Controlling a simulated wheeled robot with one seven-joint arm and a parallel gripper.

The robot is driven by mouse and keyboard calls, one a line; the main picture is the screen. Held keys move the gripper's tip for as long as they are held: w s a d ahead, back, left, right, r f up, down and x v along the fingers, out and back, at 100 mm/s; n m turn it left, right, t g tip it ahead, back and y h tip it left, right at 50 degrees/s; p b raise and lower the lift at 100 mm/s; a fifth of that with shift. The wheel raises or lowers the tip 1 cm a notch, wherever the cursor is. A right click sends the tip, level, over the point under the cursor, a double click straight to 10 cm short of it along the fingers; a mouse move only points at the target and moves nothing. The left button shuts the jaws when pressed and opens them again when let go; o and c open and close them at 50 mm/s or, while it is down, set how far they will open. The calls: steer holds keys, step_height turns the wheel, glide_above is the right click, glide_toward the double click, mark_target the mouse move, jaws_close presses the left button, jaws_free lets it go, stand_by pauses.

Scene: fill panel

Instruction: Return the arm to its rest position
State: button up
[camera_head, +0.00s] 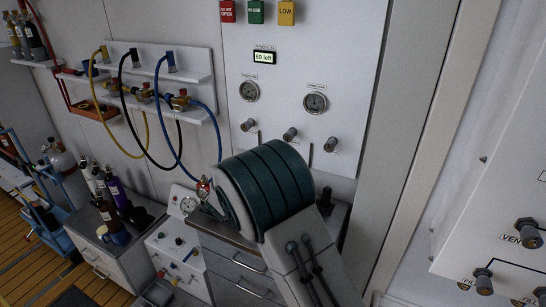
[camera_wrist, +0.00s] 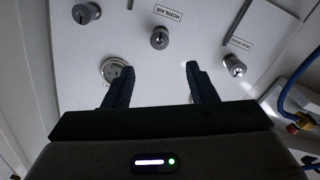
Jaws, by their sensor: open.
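My gripper (camera_wrist: 159,66) shows in the wrist view with its two dark fingers apart and nothing between them. It points at the white fill panel (camera_wrist: 180,80), which appears upside down there. A round gauge (camera_wrist: 115,70) is by the left finger, and a knob (camera_wrist: 159,38) is beyond the fingertips. I cannot tell whether the fingers touch the panel. In the head view my arm (camera_head: 270,185), white with dark teal bands, reaches up in front of the lower panel. The gripper cannot be made out there.
The fill panel (camera_head: 345,75) has two gauges, several knobs and a "60 left" display (camera_head: 264,57). Yellow, black and blue hoses (camera_head: 205,105) hang at left. Below are a drawer cabinet (camera_head: 118,250) with bottles and a control box (camera_head: 180,245). Another valve panel (camera_head: 490,200) stands at right.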

steer(key=shift+s+a, duration=0.15)
steer(key=shift+s, duration=0.15)
steer(key=d+r+g+y, duration=0.1)
steer(key=d+r+y, duration=0.3)
steer(key=r+y, duration=0.15)
steer(key=s+d+r+n+g+y, duration=0.25)
steer(key=s+d+y, duration=0.25)
steer(key=s, duration=0.3)
steer(key=s+d+f+g+h, duration=0.1)
steer(key=s+d+f+g, duration=0.1)
steer(key=s, duration=0.7)
steer(key=s+d+f+m+g+h, duration=0.1)
steer(key=s+d+f+g, duration=0.1)
steer(key=s+d+g, duration=0.2)
steer(key=s+d+f+m+g+h, duration=0.1)
steer(key=s+d, duration=0.6)
steer(key=s, duration=0.8)
steer(key=shift+s+d+f+g+b, duration=0.2)
steer(key=shift+s+f+g+b, duration=0.15)
steer(key=shift+f+g, duration=0.55)
